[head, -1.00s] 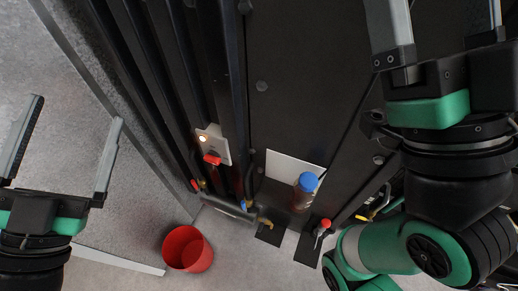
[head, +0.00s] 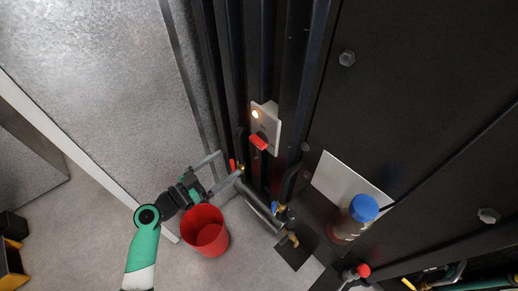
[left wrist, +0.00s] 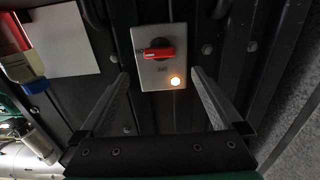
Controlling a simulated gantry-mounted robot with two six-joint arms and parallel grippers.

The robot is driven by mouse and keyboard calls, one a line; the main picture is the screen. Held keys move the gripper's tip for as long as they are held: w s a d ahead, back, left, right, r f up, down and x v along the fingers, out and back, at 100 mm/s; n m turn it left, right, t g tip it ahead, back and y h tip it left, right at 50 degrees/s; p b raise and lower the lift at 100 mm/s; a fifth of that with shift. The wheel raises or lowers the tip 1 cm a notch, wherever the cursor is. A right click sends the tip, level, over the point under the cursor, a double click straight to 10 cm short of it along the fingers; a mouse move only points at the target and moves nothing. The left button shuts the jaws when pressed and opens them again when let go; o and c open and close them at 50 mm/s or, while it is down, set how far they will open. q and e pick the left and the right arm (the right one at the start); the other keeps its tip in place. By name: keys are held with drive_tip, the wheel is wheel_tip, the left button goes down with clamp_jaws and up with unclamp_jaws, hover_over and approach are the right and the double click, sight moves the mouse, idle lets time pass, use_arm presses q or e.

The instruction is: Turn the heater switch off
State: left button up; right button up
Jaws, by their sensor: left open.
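The heater switch is a light grey plate (head: 265,122) on the dark ribbed genset side, with a red handle (head: 259,141) and a lit lamp (head: 256,114). In the left wrist view the red handle (left wrist: 159,53) lies about level across the plate (left wrist: 152,78), and the lamp (left wrist: 176,81) glows; small lettering is too blurred to read surely. My left gripper (head: 230,170) is open and empty, below and left of the switch in the head view. In the left wrist view its fingers (left wrist: 160,95) stand apart either side of the plate's lower part, not touching the handle. My right gripper is out of view.
A red bucket (head: 205,232) stands on the floor below the left gripper. A blue-capped bottle (head: 356,217) stands beside a white sheet (head: 345,183). Pipes and valves (head: 283,224) run low along the genset. A grey panel (head: 95,75) fills the left.

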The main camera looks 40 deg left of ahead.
sight(255, 144)
use_arm(q)
drive_tip(key=w, duration=0.4)
drive_tip(key=w+d, duration=0.1)
drive_tip(key=w, duration=0.2)
drive_tip(key=w+p, duration=0.1)
drive_tip(key=w, duration=0.3)
drive_tip(key=shift+w+d+r, duration=0.1)
drive_tip(key=shift+w+d, duration=0.05)
drive_tip(key=shift+w, duration=0.2)
drive_tip(key=c, duration=1.2)
